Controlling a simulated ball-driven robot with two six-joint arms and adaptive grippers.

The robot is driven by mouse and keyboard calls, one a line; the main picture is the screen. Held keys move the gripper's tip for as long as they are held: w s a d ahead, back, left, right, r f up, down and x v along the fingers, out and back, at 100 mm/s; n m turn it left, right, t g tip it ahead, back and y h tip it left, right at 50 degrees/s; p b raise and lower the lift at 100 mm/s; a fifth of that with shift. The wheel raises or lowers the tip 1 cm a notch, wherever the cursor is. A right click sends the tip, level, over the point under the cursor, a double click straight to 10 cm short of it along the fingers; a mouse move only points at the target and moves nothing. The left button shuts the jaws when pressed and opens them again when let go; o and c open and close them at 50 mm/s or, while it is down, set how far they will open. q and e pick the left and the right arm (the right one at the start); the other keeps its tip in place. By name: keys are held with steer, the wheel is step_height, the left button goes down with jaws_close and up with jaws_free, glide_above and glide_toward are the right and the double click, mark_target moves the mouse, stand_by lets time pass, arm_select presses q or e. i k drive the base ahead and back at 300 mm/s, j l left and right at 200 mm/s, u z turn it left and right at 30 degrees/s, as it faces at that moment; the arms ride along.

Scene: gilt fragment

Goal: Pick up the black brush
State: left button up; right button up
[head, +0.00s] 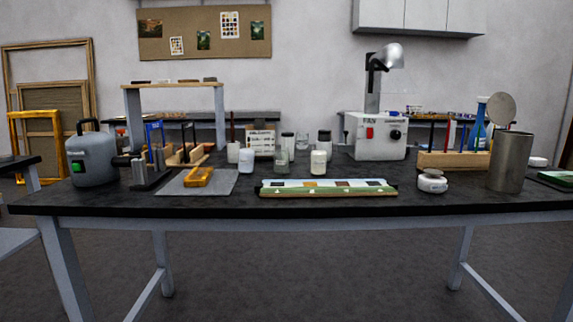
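No thing stands out clearly as the black brush at this size. A wooden rack (455,161) at the right of the dark-topped table holds several thin upright tools. One of them has a dark handle (432,134), but I cannot make out its tip. Another dark, thin handle (232,128) stands up from a white jar left of the middle. A smaller wooden stand (188,158) at the left also holds upright dark pieces. Neither of my grippers is in view.
The table (330,207) also holds a grey canister (92,160), a gold frame piece on a grey mat (222,184), a patterned strip (327,187), several jars, a white fan unit (380,146), a small white pot (432,182) and a metal cylinder (510,165). The front edge is mostly clear.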

mark_target(432, 131)
steer(key=i+l, duration=0.2)
steer(key=l, duration=0.35)
steer(key=i+l+u, duration=0.15)
steer(key=l, duration=0.4)
steer(key=i+l, duration=0.15)
steer(key=l, duration=0.45)
steer(key=i+l+u, duration=0.1)
steer(key=l, duration=0.5)
steer(key=i+l, duration=0.2)
steer(key=l, duration=0.35)
steer(key=i+l+u, duration=0.15)
steer(key=l, duration=1.05)
steer(key=i+l+u, duration=0.1)
steer(key=l, duration=0.5)
steer(key=i, duration=0.05)
